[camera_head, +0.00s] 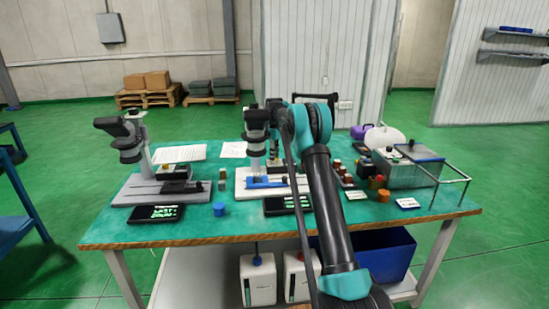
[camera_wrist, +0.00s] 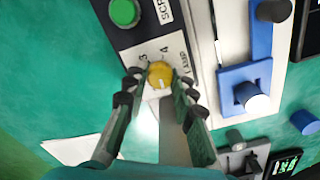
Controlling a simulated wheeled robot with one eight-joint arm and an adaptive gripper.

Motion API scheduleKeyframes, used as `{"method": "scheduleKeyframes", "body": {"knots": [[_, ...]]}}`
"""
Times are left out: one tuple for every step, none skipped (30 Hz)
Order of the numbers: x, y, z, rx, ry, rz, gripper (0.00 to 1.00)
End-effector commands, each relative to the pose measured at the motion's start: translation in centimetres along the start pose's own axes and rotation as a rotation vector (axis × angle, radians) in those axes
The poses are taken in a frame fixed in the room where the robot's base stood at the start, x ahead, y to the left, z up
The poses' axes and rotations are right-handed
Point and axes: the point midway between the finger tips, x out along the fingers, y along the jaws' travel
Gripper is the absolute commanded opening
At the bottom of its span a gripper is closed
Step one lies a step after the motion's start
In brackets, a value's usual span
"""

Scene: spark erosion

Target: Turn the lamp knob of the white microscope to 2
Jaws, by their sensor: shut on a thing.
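The white microscope (camera_head: 241,183) stands in the middle of the table, with a blue stage; my arm covers part of it in the head view. In the wrist view its white base (camera_wrist: 200,20) runs along the blue stage part (camera_wrist: 232,75). The yellow lamp knob (camera_wrist: 160,74) sits on a panel marked LAMP, with the numbers 3 and 4 visible beside it. The other numbers are hidden, and the knob's setting is too small to read surely. My gripper (camera_wrist: 160,82) is shut on the knob, one finger on each side.
A green button (camera_wrist: 124,12) is close to the knob on the same panel. A grey microscope (camera_head: 160,190) stands at the left. A blue cylinder (camera_head: 219,210) is near the front. Small blocks and a clear box (camera_head: 410,172) are at the right.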

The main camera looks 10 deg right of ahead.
Motion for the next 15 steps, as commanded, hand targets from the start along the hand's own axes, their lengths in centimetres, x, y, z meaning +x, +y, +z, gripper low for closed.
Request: {"method": "scheduleKeyframes", "body": {"knots": [[-0.03,0.02,0.0,0.045,0.0,0.001,0.0],[-0.03,0.02,0.0,0.073,0.0,0.001,0.0],[-0.03,0.02,0.0,0.111,0.0,0.001,0.0],[-0.03,0.02,0.0,0.14,0.0,0.001,0.0],[-0.03,0.02,0.0,0.168,0.0,0.001,0.0],[-0.03,0.03,0.0,0.206,0.0,0.001,0.0],[-0.03,0.03,0.0,0.235,0.0,0.001,0.0],[-0.03,0.03,0.0,0.263,0.0,0.001,0.0],[-0.03,0.03,-0.01,0.301,0.0,0.001,0.0],[-0.03,0.03,-0.01,0.33,0.0,0.001,0.0],[-0.03,0.03,-0.01,0.358,0.001,0.001,0.0],[-0.03,0.03,-0.01,0.396,0.001,0.001,0.0],[-0.03,0.03,-0.01,0.424,0.001,0.001,0.0],[-0.04,0.03,-0.01,0.453,0.001,0.001,0.0],[-0.04,0.03,-0.01,0.491,0.001,0.001,0.0]]}}
